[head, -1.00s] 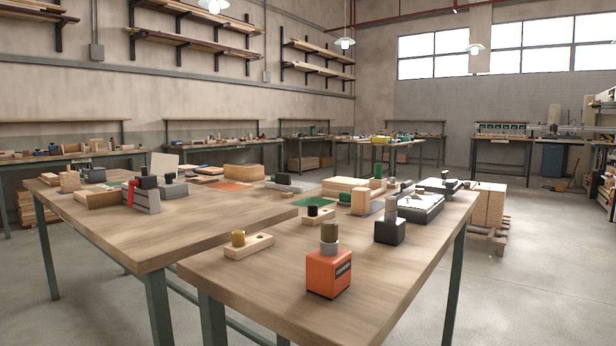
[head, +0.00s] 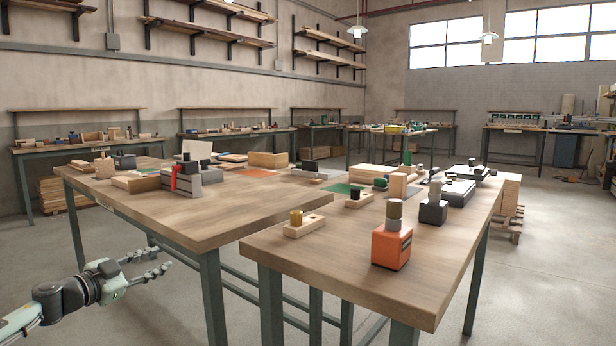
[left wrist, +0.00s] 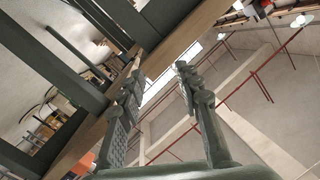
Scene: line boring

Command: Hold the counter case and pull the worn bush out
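An orange block (head: 391,248) with a dark label stands near the front edge of the right-hand table; I take it to be the counter case. A grey-brown cylinder (head: 395,212) stands upright on its top, and I take it to be the worn bush; how deep it sits cannot be told. My left gripper (head: 160,262) is at the lower left, beside and below the left-hand table, far from the orange block. Its fingers are apart with nothing between them in the left wrist view (left wrist: 160,78). My right gripper is not in view.
A wooden block with a brass-coloured cylinder (head: 296,217) lies left of the orange block. A black block with a grey cylinder (head: 433,208) stands behind it. The table edge (head: 350,293) and green legs (head: 271,300) lie between my left gripper and the block.

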